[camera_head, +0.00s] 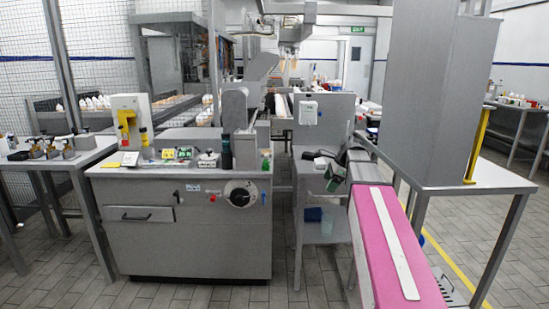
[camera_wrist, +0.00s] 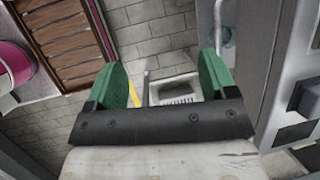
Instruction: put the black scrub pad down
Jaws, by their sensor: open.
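My gripper (camera_wrist: 164,76) is open in the wrist view, its two green fingers wide apart with nothing clasped between them. In the head view its green-fingered end (camera_head: 335,178) is beside the grey stand, left of the pink belt; it is small there. I cannot pick out the black scrub pad for certain. A small dark grey patch (camera_wrist: 175,86) shows beyond the fingers in the wrist view, in a pale frame next to a slotted part. I cannot tell whether it is the pad.
The pink belt (camera_head: 380,238) with a white strip runs along the right. A grey stand (camera_head: 322,130) with a lower shelf is at centre. A grey machine cabinet (camera_head: 188,232) stands left. Tiled floor (camera_wrist: 155,35) shows beyond the fingers; a dark knob (camera_wrist: 312,100) is at right.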

